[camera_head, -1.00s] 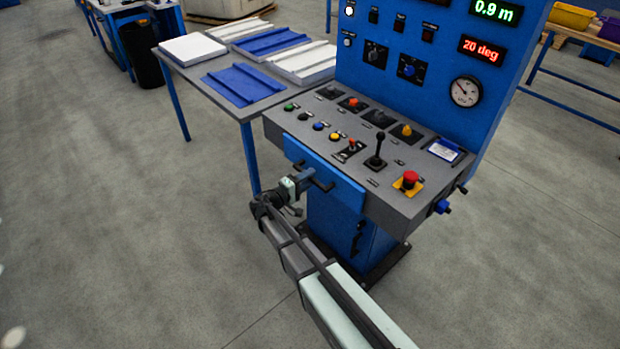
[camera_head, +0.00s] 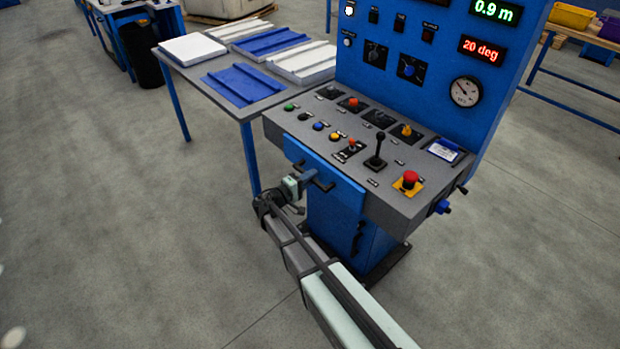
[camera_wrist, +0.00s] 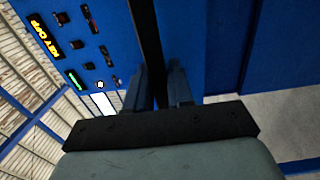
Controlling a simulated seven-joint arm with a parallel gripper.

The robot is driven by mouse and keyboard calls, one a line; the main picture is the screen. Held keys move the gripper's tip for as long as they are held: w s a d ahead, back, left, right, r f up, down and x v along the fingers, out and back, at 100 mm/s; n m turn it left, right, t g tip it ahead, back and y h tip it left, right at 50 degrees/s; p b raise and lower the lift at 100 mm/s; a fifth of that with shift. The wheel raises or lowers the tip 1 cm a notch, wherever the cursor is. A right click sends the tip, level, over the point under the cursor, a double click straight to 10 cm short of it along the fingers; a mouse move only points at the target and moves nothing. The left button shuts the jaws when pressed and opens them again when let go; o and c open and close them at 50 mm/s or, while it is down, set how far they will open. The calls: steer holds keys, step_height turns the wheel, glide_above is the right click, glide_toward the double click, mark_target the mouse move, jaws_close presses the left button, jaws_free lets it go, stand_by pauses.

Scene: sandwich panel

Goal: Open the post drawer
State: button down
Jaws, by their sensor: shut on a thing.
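The post drawer (camera_head: 338,187) has a blue front just under the front edge of the grey control desk, in the head view. Its dark bar handle (camera_head: 322,184) sticks out from that front. My gripper (camera_head: 308,180) comes from the lower left and is at the left part of the handle. In the wrist view my gripper (camera_wrist: 161,86) has its two fingers shut on the black handle bar (camera_wrist: 147,35), with the blue drawer front behind. The head view does not clearly show a gap between drawer and desk.
The grey control desk (camera_head: 285,122) above carries buttons, a joystick (camera_head: 377,150) and a red emergency stop (camera_head: 410,179). A blue pedestal (camera_head: 340,235) stands below. A table (camera_head: 232,104) with white and blue panels is at the left. The floor in front is clear.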

stand_by(0.4)
steer(key=v, duration=2.4)
steer(key=shift+s+a, duration=0.25)
steer(key=shift+r, duration=0.1)
steer(key=c, duration=1.1)
jaws_free()
steer(key=v, duration=1.3)
steer(key=shift+s+a, duration=0.25)
steer(key=shift+a, duration=0.05)
